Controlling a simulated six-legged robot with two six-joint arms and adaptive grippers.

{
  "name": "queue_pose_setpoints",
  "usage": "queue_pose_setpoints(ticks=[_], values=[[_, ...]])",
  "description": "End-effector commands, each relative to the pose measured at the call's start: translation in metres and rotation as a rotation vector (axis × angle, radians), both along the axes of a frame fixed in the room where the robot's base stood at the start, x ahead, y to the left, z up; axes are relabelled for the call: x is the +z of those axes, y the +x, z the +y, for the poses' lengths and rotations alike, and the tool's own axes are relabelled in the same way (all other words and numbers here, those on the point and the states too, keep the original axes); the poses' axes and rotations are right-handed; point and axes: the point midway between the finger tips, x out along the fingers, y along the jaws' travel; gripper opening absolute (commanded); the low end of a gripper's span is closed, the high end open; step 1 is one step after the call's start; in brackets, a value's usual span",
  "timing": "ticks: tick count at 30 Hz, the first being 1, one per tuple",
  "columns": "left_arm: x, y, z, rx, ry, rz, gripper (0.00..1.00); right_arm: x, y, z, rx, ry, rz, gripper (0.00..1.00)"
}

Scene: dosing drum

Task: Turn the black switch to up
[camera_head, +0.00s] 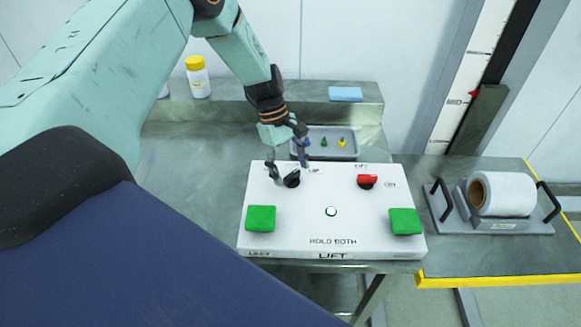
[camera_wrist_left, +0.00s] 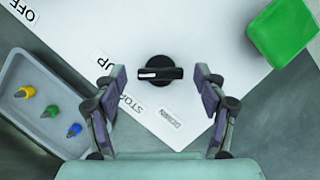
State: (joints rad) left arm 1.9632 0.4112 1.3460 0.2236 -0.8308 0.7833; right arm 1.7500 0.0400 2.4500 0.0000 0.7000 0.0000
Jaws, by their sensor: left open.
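The black switch (camera_head: 292,180) is a round knob at the upper left of the white control panel (camera_head: 285,228). In the left wrist view the switch (camera_wrist_left: 160,74) has a bar handle lying level, its white mark at the left end. The mark points between the UP label (camera_wrist_left: 104,58) and the STOP label (camera_wrist_left: 131,105); a DOWN label (camera_wrist_left: 170,119) is below. My left gripper (camera_head: 289,164) is open above the panel, its fingers on either side of the switch with gaps on both sides. My right gripper is out of view.
The panel also carries a red switch (camera_head: 367,181) and two green buttons (camera_head: 260,218) (camera_head: 405,221). A grey tray (camera_head: 350,152) with small coloured pieces lies just behind it. A white roll on a stand (camera_head: 503,194) is at right, a yellow-capped bottle (camera_head: 198,78) at back left.

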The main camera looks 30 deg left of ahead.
Motion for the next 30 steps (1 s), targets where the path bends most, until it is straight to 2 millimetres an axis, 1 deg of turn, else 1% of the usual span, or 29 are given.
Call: queue_pose_setpoints(ticks=[2, 5, 8, 15, 18, 21, 24, 30], values=[[0.001, 0.0, 0.001, 0.001, 0.0, 0.0, 0.72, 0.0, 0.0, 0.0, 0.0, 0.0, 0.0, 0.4], [0.009, 0.001, 0.003, 0.002, -0.002, -0.002, 0.72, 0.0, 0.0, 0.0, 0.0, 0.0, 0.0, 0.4], [0.024, 0.003, 0.009, 0.002, -0.001, -0.004, 0.72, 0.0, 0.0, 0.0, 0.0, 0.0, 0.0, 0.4], [0.07, 0.008, 0.028, 0.002, -0.001, -0.004, 0.72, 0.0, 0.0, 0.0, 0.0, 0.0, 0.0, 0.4], [0.087, 0.01, 0.035, 0.002, 0.0, -0.004, 0.72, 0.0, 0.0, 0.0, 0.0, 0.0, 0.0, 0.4], [0.099, 0.011, 0.04, 0.002, 0.0, -0.004, 0.72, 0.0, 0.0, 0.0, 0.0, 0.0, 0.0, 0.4], [0.107, 0.011, 0.043, -0.001, 0.0, -0.001, 0.72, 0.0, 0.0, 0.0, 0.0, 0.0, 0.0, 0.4], [0.111, 0.011, 0.045, 0.0, 0.0, 0.0, 0.72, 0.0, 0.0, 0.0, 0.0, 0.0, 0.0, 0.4]])
